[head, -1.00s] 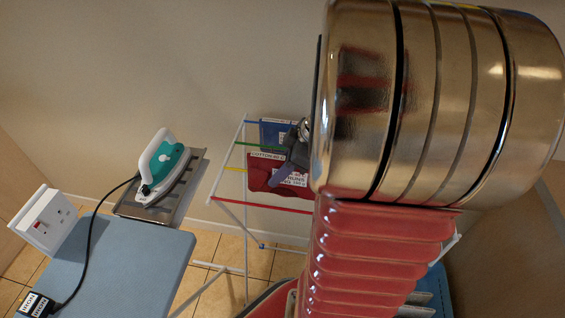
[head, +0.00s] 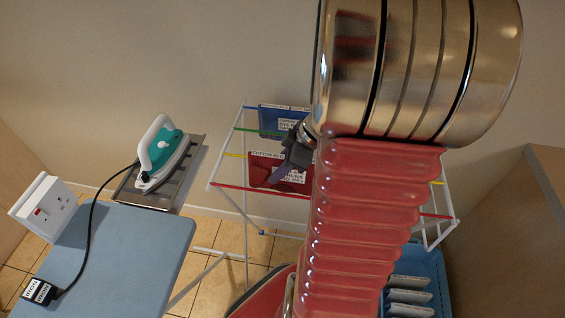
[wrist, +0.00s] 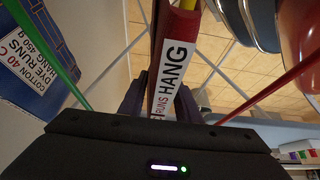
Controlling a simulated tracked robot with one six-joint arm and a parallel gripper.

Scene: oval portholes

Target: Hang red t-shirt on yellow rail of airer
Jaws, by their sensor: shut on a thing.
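The red t-shirt (head: 262,176) is a folded panel with white labels, in my gripper (head: 283,174), between the green rail (head: 245,129) and the red rail (head: 226,187) of the white airer (head: 224,155). Its top edge is level with the yellow rail (head: 235,155), which shows left of it. In the wrist view my gripper (wrist: 163,92) is shut on the red t-shirt (wrist: 178,38), seen nearly edge-on. Whether the rail bears the shirt cannot be told.
A blue garment (head: 270,121) hangs on the airer behind, and close on the left in the wrist view (wrist: 35,60). An iron (head: 165,150) on a metal rest, a blue ironing board (head: 130,250) and a socket box (head: 48,207) stand left. A blue crate (head: 430,268) is lower right.

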